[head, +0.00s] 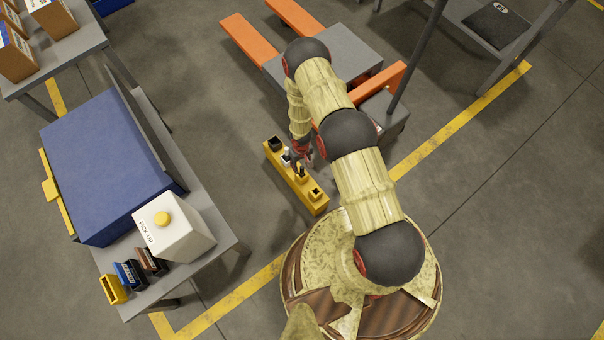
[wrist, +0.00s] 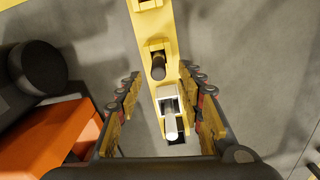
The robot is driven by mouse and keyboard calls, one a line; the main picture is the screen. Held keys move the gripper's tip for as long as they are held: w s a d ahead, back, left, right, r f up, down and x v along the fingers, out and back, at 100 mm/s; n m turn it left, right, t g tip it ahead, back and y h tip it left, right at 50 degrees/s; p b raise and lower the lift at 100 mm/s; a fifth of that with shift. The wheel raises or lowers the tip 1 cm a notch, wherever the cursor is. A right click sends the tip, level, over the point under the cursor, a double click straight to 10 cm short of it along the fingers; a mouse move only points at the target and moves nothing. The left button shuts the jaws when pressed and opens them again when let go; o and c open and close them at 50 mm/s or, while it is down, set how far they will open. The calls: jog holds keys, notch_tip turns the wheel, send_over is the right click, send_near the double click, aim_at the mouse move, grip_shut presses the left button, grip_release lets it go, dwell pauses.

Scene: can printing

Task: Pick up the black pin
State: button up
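The black pin (wrist: 158,66) stands in a yellow socket on a long yellow rack (wrist: 145,28). In the head view the rack (head: 311,206) is on the floor in front of my base, and the pin is small and partly hidden by my gripper (head: 303,155). In the wrist view my gripper (wrist: 160,75) is open, its fingers on either side of the rack. The black pin lies between and just beyond the fingertips, with no visible contact. A white-grey piece (wrist: 170,118) sits in the neighbouring socket, between the fingers.
An orange-forked pallet truck (head: 330,55) stands beyond the rack. At left, a grey table (head: 215,235) bears a blue box (head: 110,160), a white container (head: 175,228) and small cartridges (head: 130,273). Open floor lies left of the rack.

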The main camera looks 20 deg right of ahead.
aim_at(302, 167)
notch_tip(302, 167, down, 4)
jog(key=shift+s+d+f+b, duration=0.1)
jog(key=shift+f+b, duration=0.15)
jog(key=shift+b, duration=0.95)
jog(key=shift+c, duration=0.8)
jog(key=c, duration=0.7)
grip_shut()
